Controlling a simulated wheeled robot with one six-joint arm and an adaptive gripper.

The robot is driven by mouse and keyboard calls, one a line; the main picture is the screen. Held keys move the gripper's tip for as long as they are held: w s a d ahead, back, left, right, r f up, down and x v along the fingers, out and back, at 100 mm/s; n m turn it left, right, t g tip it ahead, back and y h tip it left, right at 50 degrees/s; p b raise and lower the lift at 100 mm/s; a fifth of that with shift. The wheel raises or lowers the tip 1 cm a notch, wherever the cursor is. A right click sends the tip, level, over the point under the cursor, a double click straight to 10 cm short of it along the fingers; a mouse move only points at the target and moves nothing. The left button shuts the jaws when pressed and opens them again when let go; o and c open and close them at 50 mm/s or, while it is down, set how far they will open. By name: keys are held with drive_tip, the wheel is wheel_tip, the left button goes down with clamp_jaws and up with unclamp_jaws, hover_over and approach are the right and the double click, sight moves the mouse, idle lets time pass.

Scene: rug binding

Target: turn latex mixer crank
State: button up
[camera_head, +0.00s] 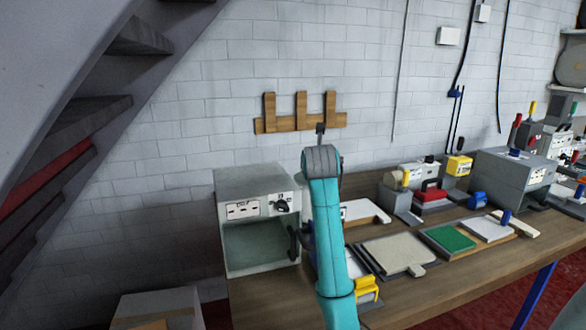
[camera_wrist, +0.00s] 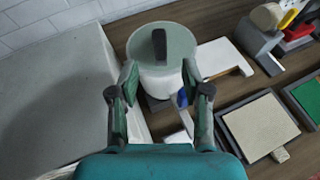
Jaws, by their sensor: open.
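In the wrist view a round white pot (camera_wrist: 163,82) with a grey-green lid, which looks like the latex mixer, stands on the bench. A dark upright bar (camera_wrist: 160,46) on its lid looks like the crank. My gripper (camera_wrist: 160,72) is open, its two fingers spread to the left and right of the pot's near side in the picture. Nothing is held between them. The dark bar lies beyond the fingertips. I cannot tell whether a finger touches the pot. In the head view my arm hides most of the pot and the gripper.
A grey cabinet (camera_head: 257,205) with a dark knob stands left of the arm. Flat sample boards (camera_head: 397,253), a green pad (camera_head: 449,239) and small machines cover the wooden bench (camera_head: 285,300) to the right. A wooden rack (camera_head: 300,122) hangs on the wall.

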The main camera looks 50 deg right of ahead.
drive_tip(key=x, duration=1)
drive_tip(key=shift+w+d+f, duration=0.15)
drive_tip(key=shift+w+f, duration=0.05)
clamp_jaws()
